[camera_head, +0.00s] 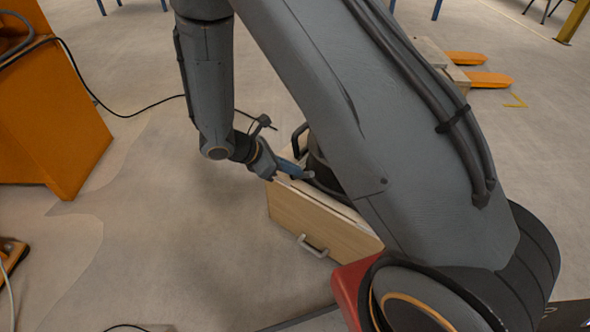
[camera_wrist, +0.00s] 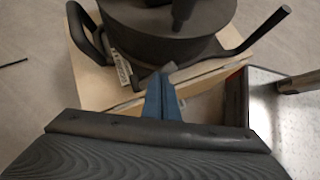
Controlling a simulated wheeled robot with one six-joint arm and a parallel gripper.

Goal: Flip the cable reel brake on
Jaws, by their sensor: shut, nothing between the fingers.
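The cable reel is a dark drum (camera_wrist: 165,35) on a pale wooden base (camera_wrist: 93,75). In the head view the drum is mostly hidden behind my arm. A bent black bar (camera_wrist: 255,37) with a grey end sticks out to the right of the drum, and a black loop handle (camera_wrist: 85,35) stands at its left. I cannot tell for sure which is the brake. My gripper (camera_wrist: 168,72), with blue fingers, is shut and empty at the near edge of the reel, just below the drum. It also shows in the head view (camera_head: 306,175). Contact cannot be told.
The wooden front (camera_head: 318,225) below the reel has a metal handle (camera_head: 312,246). A metal surface (camera_wrist: 290,120) and a dark red-edged part (camera_wrist: 236,97) lie at right in the wrist view. An orange cabinet (camera_head: 50,110) stands at left, with clear floor between.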

